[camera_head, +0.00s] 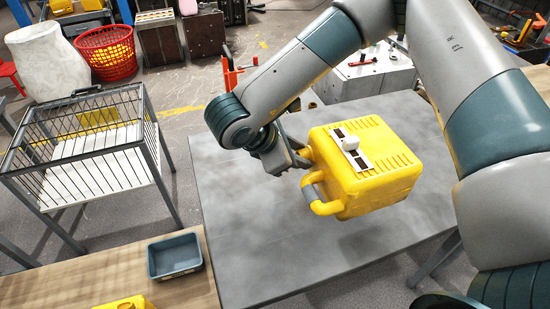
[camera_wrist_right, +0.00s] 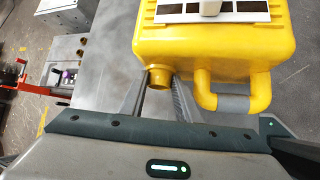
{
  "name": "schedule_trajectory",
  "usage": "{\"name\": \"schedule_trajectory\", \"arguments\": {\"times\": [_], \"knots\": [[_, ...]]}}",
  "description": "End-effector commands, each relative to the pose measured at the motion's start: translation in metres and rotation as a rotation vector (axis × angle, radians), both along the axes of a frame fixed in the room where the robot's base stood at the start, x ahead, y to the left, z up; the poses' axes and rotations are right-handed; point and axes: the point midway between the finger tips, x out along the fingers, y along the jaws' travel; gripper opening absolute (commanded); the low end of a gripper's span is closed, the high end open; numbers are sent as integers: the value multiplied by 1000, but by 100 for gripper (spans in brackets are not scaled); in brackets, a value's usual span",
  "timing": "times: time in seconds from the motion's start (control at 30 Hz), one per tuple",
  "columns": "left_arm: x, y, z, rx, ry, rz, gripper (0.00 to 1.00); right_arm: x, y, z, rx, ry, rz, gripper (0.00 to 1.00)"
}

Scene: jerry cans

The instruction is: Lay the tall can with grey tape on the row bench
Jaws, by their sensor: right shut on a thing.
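A yellow can (camera_head: 365,190) with grey tape on its handle (camera_head: 311,193) is over the grey-topped bench (camera_head: 260,250). It lies on its side, with a white panel and knob on its upper face. My right gripper (camera_head: 299,160) is shut on its spout end. In the right wrist view the gripper (camera_wrist_right: 160,88) has its fingers around the yellow cap (camera_wrist_right: 160,75), beside the taped handle (camera_wrist_right: 233,103). A shadow lies on the bench below the can; whether it touches the top I cannot tell. My left gripper is not in view.
A wooden bench (camera_head: 150,262) at the lower left bears a blue-grey tray (camera_head: 175,257) and part of another yellow can (camera_head: 127,303). A wire-sided cart (camera_head: 155,150) stands left. A red basket (camera_head: 105,50) is behind. The grey bench's left part is clear.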

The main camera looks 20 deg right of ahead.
Motion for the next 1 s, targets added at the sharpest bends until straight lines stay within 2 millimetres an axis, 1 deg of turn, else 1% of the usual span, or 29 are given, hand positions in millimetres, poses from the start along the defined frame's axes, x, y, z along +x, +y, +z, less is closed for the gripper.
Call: {"name": "schedule_trajectory", "arguments": {"times": [0.03, 0.3, 0.5, 0.7, 1.0], "knots": [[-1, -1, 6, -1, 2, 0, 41, 6, 4, -2, -2, 2, 0, 0], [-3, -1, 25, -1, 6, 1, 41, 50, 28, -31, -2, 0, -1, 0], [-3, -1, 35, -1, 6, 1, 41, 76, 42, -49, -2, -1, -1, 0], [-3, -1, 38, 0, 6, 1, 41, 86, 47, -58, -1, -1, -1, 0], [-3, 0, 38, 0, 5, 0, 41, 86, 47, -59, -1, 0, 0, 0]]}}
